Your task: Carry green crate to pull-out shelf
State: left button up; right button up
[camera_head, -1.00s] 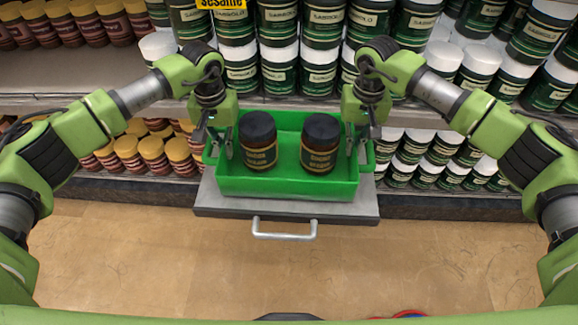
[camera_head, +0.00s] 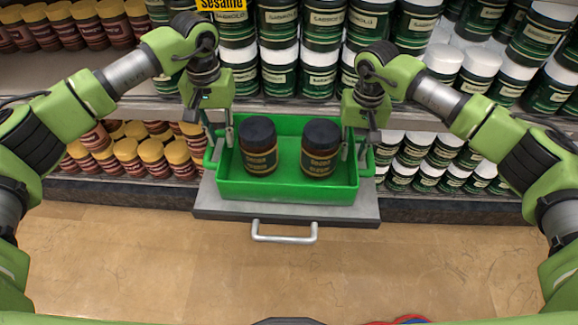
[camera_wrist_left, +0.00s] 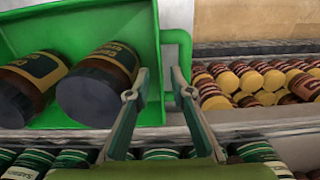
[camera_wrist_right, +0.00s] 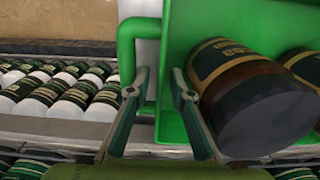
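The green crate (camera_head: 288,189) sits upright on the grey pull-out shelf (camera_head: 340,212), which sticks out from the store rack. Two dark jars with black lids, a left jar (camera_head: 259,160) and a right jar (camera_head: 320,162), stand in the crate. My left gripper (camera_head: 222,138) is at the crate's left end; in the left wrist view its fingers (camera_wrist_left: 157,85) are apart near the rim and the green side handle (camera_wrist_left: 184,60). My right gripper (camera_head: 354,146) is at the right end; in the right wrist view its fingers (camera_wrist_right: 155,90) are apart beside the rim and handle (camera_wrist_right: 125,50).
The shelf has a metal pull handle (camera_head: 284,238) at its front. Green jars with white lids (camera_head: 320,72) fill the rack above and to the right. Yellow-lidded jars (camera_head: 150,155) stand at the lower left. The floor (camera_head: 130,250) in front is clear.

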pick_arm(q)
notch_tip(320, 180, up, 5)
jog(key=shift+r, duration=0.25)
pick_arm(e)
jog(key=shift+r, duration=0.1)
notch_tip(320, 180, up, 12)
pick_arm(q)
jog(key=shift+s, duration=0.1)
pick_arm(e)
jog(key=shift+s+f, duration=0.1)
jog(key=shift+f, duration=0.1)
dwell(0.4)
